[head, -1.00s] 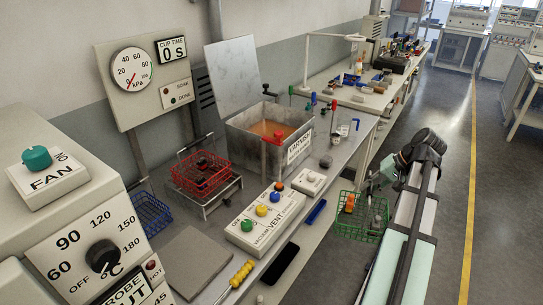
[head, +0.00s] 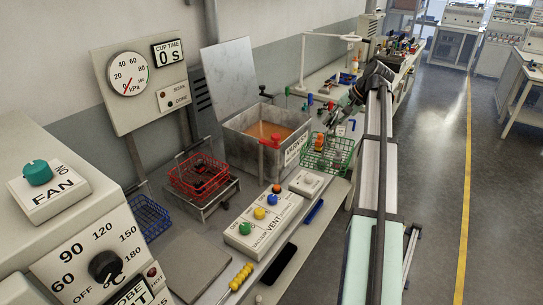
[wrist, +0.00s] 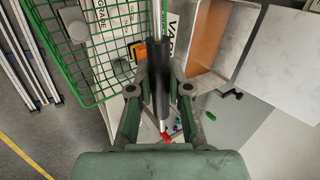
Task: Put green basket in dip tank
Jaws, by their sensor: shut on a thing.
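The green basket (head: 327,153) is a wire basket with an orange part and grey parts inside. In the head view it hangs at the right front of the dip tank, beside its labelled wall. My gripper (wrist: 160,98) is shut on the black grip of the basket's handle; the basket (wrist: 88,92) also shows at the left of the wrist view. The dip tank (head: 240,151) is a grey metal box with orange-brown liquid and its lid (head: 228,78) raised. In the wrist view the tank's opening (wrist: 212,42) is at upper right, apart from the basket.
A red basket (head: 198,178) sits on a metal stand left of the tank. A blue basket (head: 150,217) is farther left. A red-topped valve (head: 275,142) stands at the tank's front. A button box (head: 262,220) lies on the bench in front.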

